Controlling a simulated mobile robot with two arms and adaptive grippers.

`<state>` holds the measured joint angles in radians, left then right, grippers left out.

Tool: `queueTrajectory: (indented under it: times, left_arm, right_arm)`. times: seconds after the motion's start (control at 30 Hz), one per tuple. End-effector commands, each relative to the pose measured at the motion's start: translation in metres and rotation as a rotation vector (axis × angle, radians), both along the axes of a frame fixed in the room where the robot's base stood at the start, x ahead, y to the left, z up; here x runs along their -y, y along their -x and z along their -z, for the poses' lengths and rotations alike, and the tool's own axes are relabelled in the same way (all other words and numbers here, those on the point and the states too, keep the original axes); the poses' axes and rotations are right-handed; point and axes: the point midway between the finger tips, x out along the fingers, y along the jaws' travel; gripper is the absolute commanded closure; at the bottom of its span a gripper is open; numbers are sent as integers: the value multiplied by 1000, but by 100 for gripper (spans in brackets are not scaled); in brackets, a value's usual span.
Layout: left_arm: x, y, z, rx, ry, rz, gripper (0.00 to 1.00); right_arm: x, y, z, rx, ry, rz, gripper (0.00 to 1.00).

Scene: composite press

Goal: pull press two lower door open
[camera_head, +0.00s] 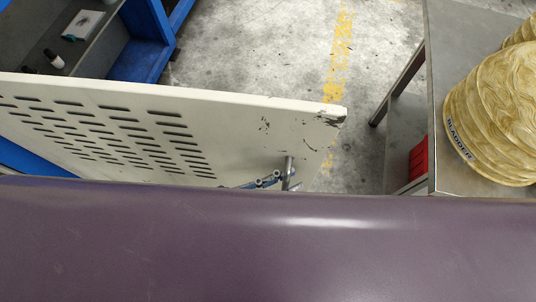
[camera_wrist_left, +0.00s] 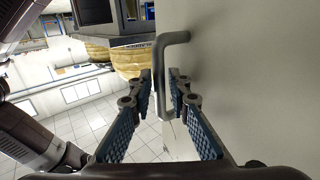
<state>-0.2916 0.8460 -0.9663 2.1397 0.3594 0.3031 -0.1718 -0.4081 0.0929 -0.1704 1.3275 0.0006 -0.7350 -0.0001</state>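The press door (camera_head: 225,125) is a cream panel with rows of dark slots and chipped paint near its free corner. It stands out from the blue press frame in the head view. Its grey bar handle (camera_head: 289,172) is near the free end. In the left wrist view the bent handle (camera_wrist_left: 166,85) stands off the pale door face (camera_wrist_left: 245,80). My left gripper (camera_wrist_left: 159,80) has its blue-padded fingers apart, one on each side of the handle, with a gap visible. In the head view only part of the left gripper (camera_head: 265,181) shows. My right gripper is out of view.
A metal table (camera_head: 445,40) with ribbed yellow bladders (camera_head: 500,115) stands on the right, a red box (camera_head: 418,160) beneath its top. Open concrete floor (camera_head: 245,50) lies beyond the door. Blue framework with a shelf (camera_head: 85,45) is at upper left.

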Motion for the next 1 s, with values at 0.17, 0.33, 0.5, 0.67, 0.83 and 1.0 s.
queueTrajectory:
  times: [0.17,0.33,0.5,0.67,0.83,1.0]
  left_arm:
    - [-2,1,1,-1,-2,0,83]
    - [-17,9,2,-3,-6,0,83]
    - [-46,26,3,-4,-8,2,83]
    - [-74,41,2,-4,-6,1,83]
    - [-96,53,2,-4,-3,1,83]
    - [-105,57,0,-1,0,0,83]
  right_arm:
    - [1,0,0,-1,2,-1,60]
    - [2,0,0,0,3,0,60]
    - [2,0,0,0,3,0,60]
    - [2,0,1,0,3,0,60]
    - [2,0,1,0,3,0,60]
    - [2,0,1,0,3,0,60]
